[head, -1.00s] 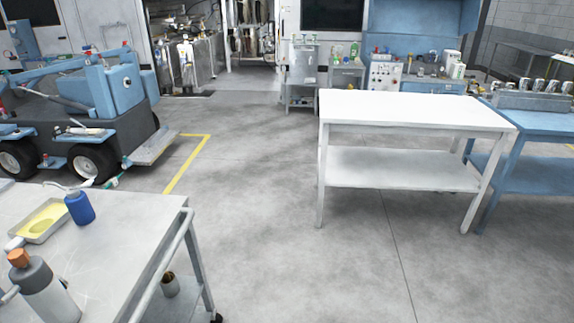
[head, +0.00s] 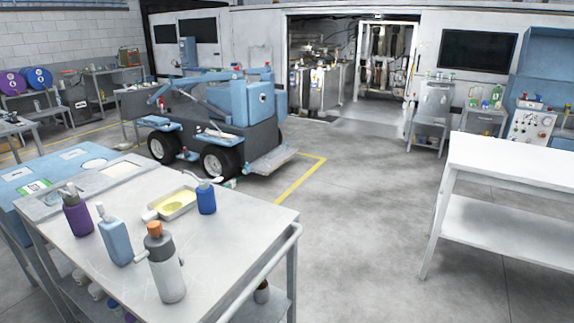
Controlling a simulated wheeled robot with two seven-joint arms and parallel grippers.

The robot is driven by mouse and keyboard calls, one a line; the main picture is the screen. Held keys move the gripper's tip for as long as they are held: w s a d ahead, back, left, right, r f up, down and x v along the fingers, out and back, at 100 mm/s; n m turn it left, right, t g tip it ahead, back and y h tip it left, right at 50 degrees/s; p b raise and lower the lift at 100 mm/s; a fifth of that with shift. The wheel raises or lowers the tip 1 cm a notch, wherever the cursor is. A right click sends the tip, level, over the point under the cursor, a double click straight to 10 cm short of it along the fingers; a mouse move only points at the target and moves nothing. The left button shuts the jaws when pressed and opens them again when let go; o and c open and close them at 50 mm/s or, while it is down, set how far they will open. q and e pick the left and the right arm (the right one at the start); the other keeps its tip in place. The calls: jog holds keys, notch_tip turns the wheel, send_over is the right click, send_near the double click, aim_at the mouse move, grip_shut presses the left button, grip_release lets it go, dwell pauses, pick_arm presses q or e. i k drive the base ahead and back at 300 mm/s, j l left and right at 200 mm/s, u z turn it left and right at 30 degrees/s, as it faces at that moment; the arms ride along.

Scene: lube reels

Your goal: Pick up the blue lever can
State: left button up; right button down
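A dark blue can (head: 206,199) stands upright near the back edge of a light grey metal cart top (head: 225,250), with a thin pale spout or lever at its top. A light blue bottle (head: 116,243) with a grey trigger-like head stands toward the cart's front left. Both are blue; I cannot tell for sure from here which is the lever can. Neither of my grippers is in view.
On the cart are a purple bottle (head: 77,215), a grey bottle with an orange cap (head: 167,270) and a tray with yellow liquid (head: 173,204). A blue table (head: 20,200) adjoins at left. A white table (head: 510,160) stands right; floor between is clear.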

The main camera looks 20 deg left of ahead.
aim_at(204, 191)
jog(key=u, duration=1.3)
jog(key=i+l+u, duration=0.1)
jog(key=l, duration=0.2)
jog(key=i+l, duration=0.2)
jog(key=i+l+u, duration=0.15)
jog(key=l, duration=0.25)
